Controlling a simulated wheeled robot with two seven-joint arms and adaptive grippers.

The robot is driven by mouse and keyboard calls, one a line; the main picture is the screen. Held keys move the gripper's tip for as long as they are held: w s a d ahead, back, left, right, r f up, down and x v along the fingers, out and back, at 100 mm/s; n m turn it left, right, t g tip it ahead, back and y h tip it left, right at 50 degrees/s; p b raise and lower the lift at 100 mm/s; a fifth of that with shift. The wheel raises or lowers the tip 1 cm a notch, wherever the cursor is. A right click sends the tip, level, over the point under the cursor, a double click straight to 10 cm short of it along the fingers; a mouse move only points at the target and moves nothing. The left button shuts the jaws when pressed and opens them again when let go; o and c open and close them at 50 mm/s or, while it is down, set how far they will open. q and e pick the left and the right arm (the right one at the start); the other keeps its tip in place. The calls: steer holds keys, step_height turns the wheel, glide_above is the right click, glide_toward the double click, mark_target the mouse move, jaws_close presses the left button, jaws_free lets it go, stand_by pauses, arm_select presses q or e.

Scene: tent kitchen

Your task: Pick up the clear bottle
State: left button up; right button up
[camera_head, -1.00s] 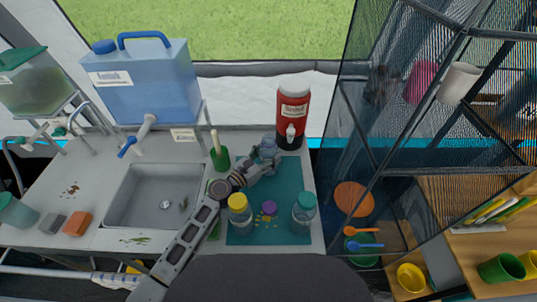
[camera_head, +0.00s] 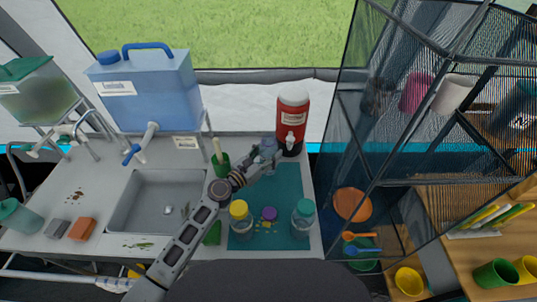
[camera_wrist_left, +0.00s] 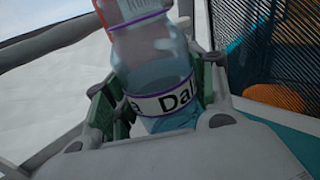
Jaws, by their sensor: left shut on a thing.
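The clear bottle (camera_wrist_left: 152,65) fills the middle of the left wrist view, with a purple-edged white label reading "Dal". My left gripper (camera_wrist_left: 155,110) is shut around it, with green-lined fingers on both sides. In the head view the bottle (camera_head: 268,146) is small and partly hidden by my left gripper (camera_head: 262,160), in front of the red dispenser. Whether its base is clear of the counter is hard to tell. My right gripper is in neither view.
The red dispenser (camera_head: 292,120) stands just behind the bottle. A yellow-lidded jar (camera_head: 241,222) and a teal-lidded jar (camera_head: 302,220) stand on the teal mat (camera_head: 285,190). A sink (camera_head: 150,205) lies left, and a mesh shelf (camera_head: 345,150) stands right.

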mark_target(266, 147)
arm_select(q)
steer(key=shift+r+p, duration=1.15)
steer(key=shift+r, duration=0.9)
steer(key=shift+r+p, duration=0.35)
steer(key=shift+r, duration=0.25)
steer(key=shift+r, duration=0.2)
steer(key=shift+s+d+f+h, duration=0.2)
steer(key=shift+s+d+h, duration=0.05)
steer(key=shift+h, duration=0.05)
